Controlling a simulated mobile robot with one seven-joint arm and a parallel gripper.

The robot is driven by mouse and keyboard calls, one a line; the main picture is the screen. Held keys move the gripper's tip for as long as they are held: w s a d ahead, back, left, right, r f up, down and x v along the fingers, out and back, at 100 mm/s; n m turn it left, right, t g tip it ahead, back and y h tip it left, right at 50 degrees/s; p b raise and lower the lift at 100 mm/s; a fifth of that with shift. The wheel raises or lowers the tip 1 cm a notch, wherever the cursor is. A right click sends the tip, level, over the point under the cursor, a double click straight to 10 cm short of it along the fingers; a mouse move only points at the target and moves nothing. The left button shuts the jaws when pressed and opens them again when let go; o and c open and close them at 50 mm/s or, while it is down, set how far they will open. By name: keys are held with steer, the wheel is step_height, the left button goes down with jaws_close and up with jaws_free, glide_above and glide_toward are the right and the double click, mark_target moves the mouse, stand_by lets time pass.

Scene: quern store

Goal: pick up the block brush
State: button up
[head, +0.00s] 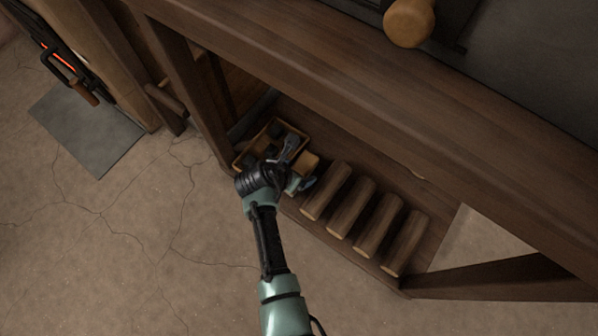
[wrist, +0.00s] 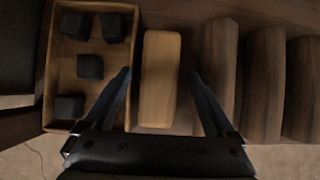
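The block brush, seen as a pale wooden block (wrist: 160,78), lies on the low shelf, with a small part also showing in the head view (head: 306,161). No bristles are visible from above. My gripper (wrist: 160,75) is open, with one finger on each side of the block in the wrist view and a gap on both sides. It reaches in over the shelf in the head view (head: 299,164). I cannot tell how far the fingertips are above the shelf.
A wooden tray (wrist: 46,92) with several dark cubes (wrist: 90,66) sits close left of the block. Several wooden rollers (head: 350,216) lie to the right. The thick bench top (head: 330,85) overhangs the shelf, and a post (head: 193,90) stands at left.

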jaws_close()
stand_by(0.3)
step_height(320, 180, up, 10)
steer(key=p, duration=0.8)
steer(key=shift+p, duration=0.3)
